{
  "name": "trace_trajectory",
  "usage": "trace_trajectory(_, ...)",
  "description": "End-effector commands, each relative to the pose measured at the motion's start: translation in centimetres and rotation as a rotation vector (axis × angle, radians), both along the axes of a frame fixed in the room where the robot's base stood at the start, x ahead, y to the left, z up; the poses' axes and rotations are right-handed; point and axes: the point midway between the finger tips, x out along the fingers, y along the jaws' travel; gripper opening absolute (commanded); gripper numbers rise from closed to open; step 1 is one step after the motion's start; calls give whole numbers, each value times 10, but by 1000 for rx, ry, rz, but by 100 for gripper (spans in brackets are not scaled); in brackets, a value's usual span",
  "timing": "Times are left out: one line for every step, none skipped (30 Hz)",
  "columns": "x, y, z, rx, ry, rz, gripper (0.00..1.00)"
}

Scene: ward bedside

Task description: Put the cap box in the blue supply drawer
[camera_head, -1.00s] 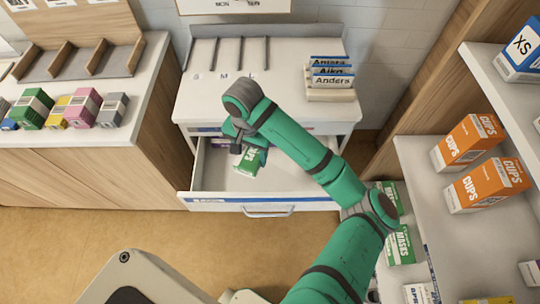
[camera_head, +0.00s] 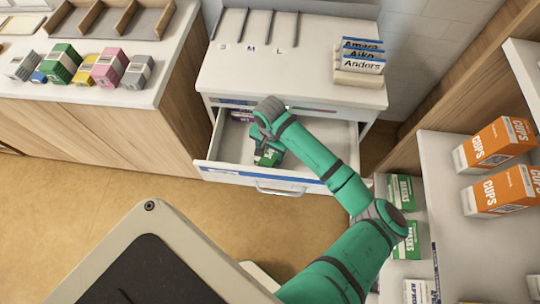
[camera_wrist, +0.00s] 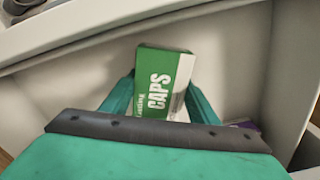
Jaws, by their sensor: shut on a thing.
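The cap box (camera_wrist: 166,78) is green and white with "CAPS" on its side. In the wrist view it sits between the two green fingers of my gripper (camera_wrist: 160,92), which is shut on it. In the head view the cap box (camera_head: 268,158) shows small below my gripper (camera_head: 270,148), inside the outline of the open supply drawer. The drawer (camera_head: 320,181) has a white front with a blue strip and a handle. Its pale floor and walls surround the box in the wrist view. Whether the box touches the floor I cannot tell.
A purple item (camera_head: 240,116) lies at the drawer's back left. A counter with small boxes (camera_head: 108,68) stands left. Shelves with orange cup boxes (camera_head: 497,143) stand right. The drawer's right side is clear.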

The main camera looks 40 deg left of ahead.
Motion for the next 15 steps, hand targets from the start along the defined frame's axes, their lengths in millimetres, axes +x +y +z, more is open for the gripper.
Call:
trace_trajectory(0, -1, -7, -3, 1, -1, 28)
trace_trajectory(1, -1, -12, -2, 1, -2, 28)
trace_trajectory(1, -1, -17, -3, 1, -2, 28)
trace_trajectory(0, -1, -20, -2, 1, -2, 28)
trace_trajectory(0, -1, -23, -1, 1, -1, 28)
trace_trajectory(0, -1, -24, -1, 0, -1, 28)
trace_trajectory(0, -1, -25, -1, 0, -1, 28)
trace_trajectory(0, -1, -25, 0, 0, -1, 28)
trace_trajectory(0, -1, -24, 0, 0, -1, 28)
trace_trajectory(0, 0, -24, 0, 0, -1, 28)
trace_trajectory(0, 0, -24, 0, 0, -1, 28)
trace_trajectory(0, 0, -24, 0, 0, -1, 28)
trace_trajectory(0, 0, -24, 0, 0, -1, 28)
trace_trajectory(0, 0, -25, 0, 1, -1, 28)
trace_trajectory(0, 0, -26, 0, 1, -2, 28)
